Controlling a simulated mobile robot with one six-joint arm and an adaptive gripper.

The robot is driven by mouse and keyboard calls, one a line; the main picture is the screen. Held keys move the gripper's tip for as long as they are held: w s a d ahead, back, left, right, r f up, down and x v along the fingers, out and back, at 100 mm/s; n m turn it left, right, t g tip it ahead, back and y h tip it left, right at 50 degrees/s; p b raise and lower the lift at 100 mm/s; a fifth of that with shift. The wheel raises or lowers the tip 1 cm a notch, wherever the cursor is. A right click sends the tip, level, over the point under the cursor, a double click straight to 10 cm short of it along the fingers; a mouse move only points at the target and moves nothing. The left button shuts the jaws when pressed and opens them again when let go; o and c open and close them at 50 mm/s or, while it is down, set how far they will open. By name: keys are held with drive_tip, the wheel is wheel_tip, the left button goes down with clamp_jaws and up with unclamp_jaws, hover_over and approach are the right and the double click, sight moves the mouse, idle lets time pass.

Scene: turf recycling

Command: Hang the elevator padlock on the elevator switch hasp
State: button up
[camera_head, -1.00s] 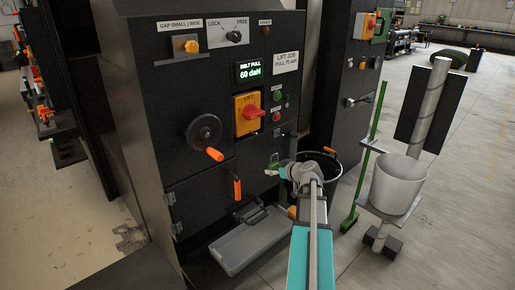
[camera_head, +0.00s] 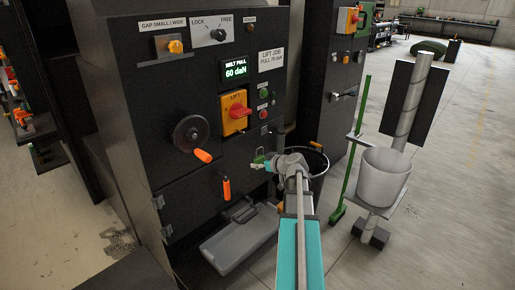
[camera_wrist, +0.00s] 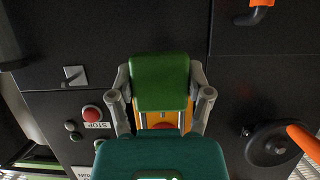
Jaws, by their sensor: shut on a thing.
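My gripper (camera_head: 268,163) is shut on a green padlock (camera_wrist: 160,82), held between its two grey fingers in front of the black panel. In the head view the padlock (camera_head: 259,158) is small, below and right of the lift switch. The lift switch (camera_head: 235,112) has a yellow plate and a red handle. In the wrist view part of its yellow plate (camera_wrist: 165,121) shows behind the padlock. The padlock's shackle and the switch hasp cannot be made out. The padlock appears apart from the switch.
A handwheel with an orange grip (camera_head: 191,134) and an orange handle (camera_head: 227,189) stick out from the panel. A grey tray (camera_head: 238,240) lies below. A black bucket (camera_head: 316,170), a green pole (camera_head: 350,150) and a light bucket on a stand (camera_head: 383,178) are at right.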

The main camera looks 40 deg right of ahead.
drive_tip(key=p, duration=0.5)
approach(237, 143)
drive_tip(key=s, duration=0.1)
drive_tip(key=s+f, duration=0.1)
drive_tip(key=s, duration=0.1)
drive_tip(key=shift+d+f, duration=0.2)
drive_tip(key=shift+f, duration=0.15)
drive_tip(key=shift+w+f, duration=0.1)
drive_tip(key=shift+w, duration=0.2)
drive_tip(key=w, duration=0.4)
drive_tip(key=shift+a+f+b, duration=0.2)
drive_tip(key=shift+b, duration=0.1)
drive_tip(key=shift+w+a+f, duration=0.1)
drive_tip(key=shift+w+a, duration=0.05)
drive_tip(key=shift+w, duration=1.9)
idle(2.6)
drive_tip(key=shift+w+f+b, duration=0.3)
drive_tip(key=shift+w+b, duration=0.1)
idle(0.4)
